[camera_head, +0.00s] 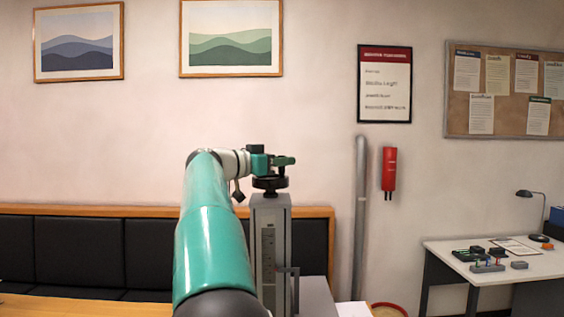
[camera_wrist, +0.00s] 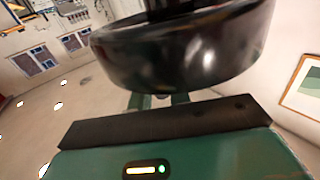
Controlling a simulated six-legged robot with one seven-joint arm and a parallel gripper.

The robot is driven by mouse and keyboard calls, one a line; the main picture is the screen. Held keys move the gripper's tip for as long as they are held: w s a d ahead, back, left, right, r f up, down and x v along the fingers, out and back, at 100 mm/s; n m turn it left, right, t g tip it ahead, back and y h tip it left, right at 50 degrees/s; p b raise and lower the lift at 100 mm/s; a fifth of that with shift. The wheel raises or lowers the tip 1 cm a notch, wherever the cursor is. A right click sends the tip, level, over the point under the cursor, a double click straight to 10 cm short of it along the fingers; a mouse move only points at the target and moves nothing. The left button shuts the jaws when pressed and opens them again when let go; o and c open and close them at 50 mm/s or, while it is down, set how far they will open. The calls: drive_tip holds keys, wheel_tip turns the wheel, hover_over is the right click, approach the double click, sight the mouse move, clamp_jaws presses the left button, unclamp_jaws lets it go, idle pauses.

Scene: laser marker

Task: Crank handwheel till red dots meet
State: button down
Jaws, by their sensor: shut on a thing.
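The handwheel (camera_head: 270,183) is a black disc on top of the laser marker's grey column (camera_head: 268,245). My gripper (camera_head: 284,160) is at the top of the column, just above the disc. In the wrist view the handwheel (camera_wrist: 190,48) fills the upper middle as a glossy black rim. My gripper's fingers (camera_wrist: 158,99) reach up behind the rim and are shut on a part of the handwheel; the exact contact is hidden. No red dots show in either view.
A dark bracket (camera_head: 288,280) sticks out at the column's lower right. A grey pipe (camera_head: 360,215) runs up the wall behind. A black padded bench (camera_head: 90,250) lines the wall at left. A white desk (camera_head: 490,262) with small parts stands at right.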

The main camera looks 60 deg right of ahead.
drive_tip(key=shift+a+m+g+y, duration=0.3)
drive_tip(key=shift+m+g+y, duration=0.85)
drive_tip(key=shift+g, duration=0.15)
drive_tip(key=shift+a+m+g+y, duration=0.25)
drive_tip(key=shift+m+g+y, duration=0.85)
drive_tip(key=shift+g, duration=0.2)
drive_tip(key=shift+a+m+g+y, duration=0.15)
drive_tip(key=shift+m+g+y, duration=0.2)
drive_tip(key=shift+y, duration=0.2)
drive_tip(key=c, duration=1.4)
unclamp_jaws()
drive_tip(key=shift+o, duration=0.2)
